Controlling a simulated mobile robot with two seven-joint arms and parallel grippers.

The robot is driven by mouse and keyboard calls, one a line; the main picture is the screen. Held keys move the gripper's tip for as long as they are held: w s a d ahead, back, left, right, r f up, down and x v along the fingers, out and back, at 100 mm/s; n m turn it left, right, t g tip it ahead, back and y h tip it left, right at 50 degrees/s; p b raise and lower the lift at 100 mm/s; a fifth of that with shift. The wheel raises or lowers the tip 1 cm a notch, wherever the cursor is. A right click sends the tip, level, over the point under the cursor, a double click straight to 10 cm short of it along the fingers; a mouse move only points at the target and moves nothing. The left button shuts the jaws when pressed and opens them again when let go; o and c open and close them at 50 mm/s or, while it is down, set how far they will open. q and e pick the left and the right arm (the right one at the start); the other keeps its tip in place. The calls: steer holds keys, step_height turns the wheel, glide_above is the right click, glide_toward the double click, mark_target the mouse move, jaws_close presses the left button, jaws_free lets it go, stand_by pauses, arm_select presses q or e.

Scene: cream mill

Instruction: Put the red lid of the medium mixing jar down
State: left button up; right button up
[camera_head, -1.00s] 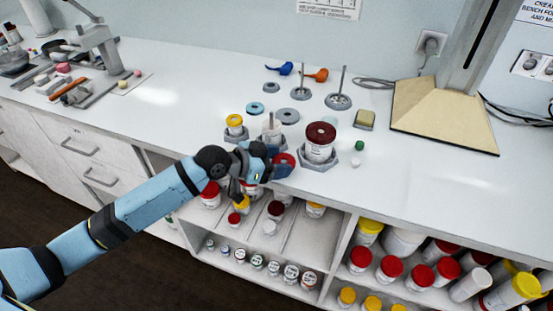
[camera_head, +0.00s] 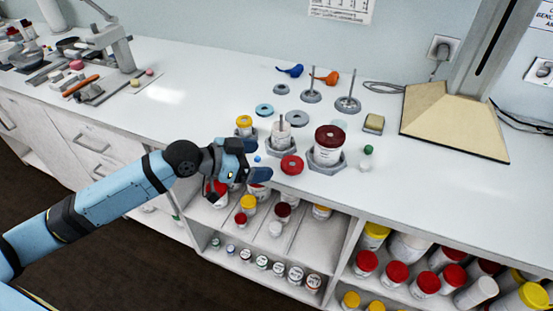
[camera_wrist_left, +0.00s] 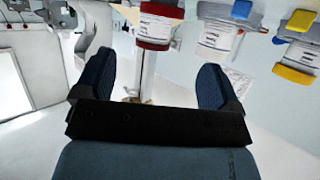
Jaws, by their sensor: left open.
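The red lid (camera_head: 292,165) lies on the white bench top near its front edge, to the right of my left gripper. My left gripper (camera_head: 256,160) is open and empty at the bench's front edge, with a gap between it and the lid. The medium mixing jar (camera_head: 281,134) appears to be the lidless white jar with an upright rod, in a grey holder behind the lid. In the left wrist view both fingers (camera_wrist_left: 153,85) are apart with nothing held between them; I cannot pick out the lid there. My right gripper is not in view.
A larger jar with a dark red lid (camera_head: 329,145) stands right of the red lid. A small yellow-lidded jar (camera_head: 244,125) stands to the left. Several jars fill the shelf (camera_head: 300,252) below. Stirrer stands (camera_head: 348,105) stand behind. The bench right of the green cap (camera_head: 368,149) is clear.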

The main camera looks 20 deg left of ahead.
arm_select(q)
steer(key=s+d+f+n+y, duration=0.2)
steer(key=s+f+n+y, duration=0.1)
steer(key=s+f, duration=0.6)
steer(key=s+d+f+n+t+y, duration=0.1)
steer(key=s+d+f+n+y, duration=0.1)
steer(key=s+f, duration=0.8)
step_height(320, 180, down, 4)
steer(key=shift+d+f+n+y, duration=0.1)
steer(key=shift+d+n+y, duration=0.05)
steer(key=shift+n+y, duration=0.7)
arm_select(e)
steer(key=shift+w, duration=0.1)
arm_select(q)
step_height(320, 180, up, 13)
steer(key=a+p, duration=0.1)
steer(key=p, duration=1.5)
steer(key=shift+s+r, duration=0.2)
steer(key=shift+s, duration=0.2)
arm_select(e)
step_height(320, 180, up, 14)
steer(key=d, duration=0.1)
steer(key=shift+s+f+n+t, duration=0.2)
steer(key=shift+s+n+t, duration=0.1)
